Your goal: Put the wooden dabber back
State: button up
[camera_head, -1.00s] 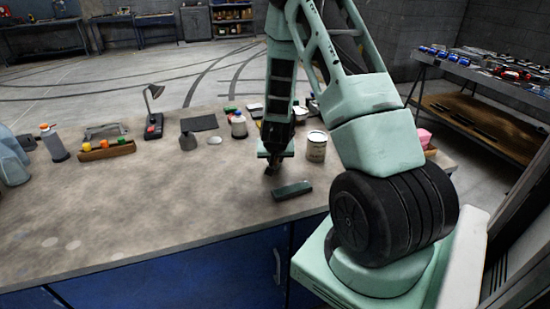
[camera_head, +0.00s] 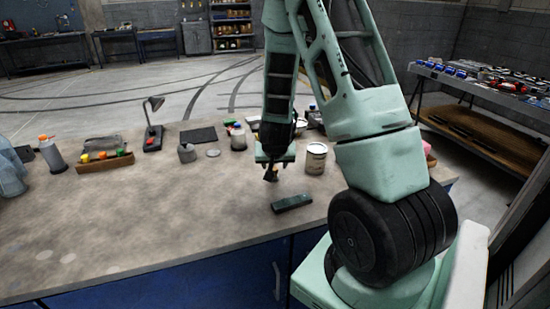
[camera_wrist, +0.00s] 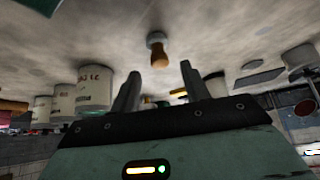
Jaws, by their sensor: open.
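The dabber (camera_wrist: 158,52) shows in the wrist view, with an orange-brown wooden handle and a pale grey end against the worktop. It is beyond my fingertips and between their lines, apart from both. My gripper (camera_wrist: 160,80) is open and empty. In the head view my gripper (camera_head: 271,174) points down over the worktop (camera_head: 150,215), left of a pale tin (camera_head: 316,158) and behind a dark green block (camera_head: 292,202). I cannot make out the dabber in the head view; my gripper may hide it.
Several pale tins (camera_wrist: 92,88) stand left in the wrist view. A grey pot (camera_head: 187,153), a round disc (camera_head: 213,153) and a bottle (camera_head: 238,138) are left of my arm. A lamp (camera_head: 153,125) and wooden tray (camera_head: 105,161) stand farther left. The front left worktop is clear.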

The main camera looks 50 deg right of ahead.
jog(key=v, duration=0.7)
jog(key=a+r+n+y, duration=0.2)
jog(key=a+n+y, duration=0.15)
jog(key=a, duration=0.95)
jog(key=a+r+n+y, duration=0.2)
jog(key=a+n+y, duration=0.15)
jog(key=a, duration=0.95)
jog(key=s+a+r+n+g, duration=0.2)
jog(key=s+a+n, duration=0.3)
jog(key=s, duration=0.4)
jog(key=s+a+r+n+g+h, duration=0.1)
jog(key=s+a+r+n+g, duration=0.1)
jog(key=s+a+n, duration=0.3)
jog(key=s+a, duration=0.3)
jog(key=s, duration=0.1)
jog(key=shift+s+r+n, duration=0.25)
jog(key=shift+n, duration=0.05)
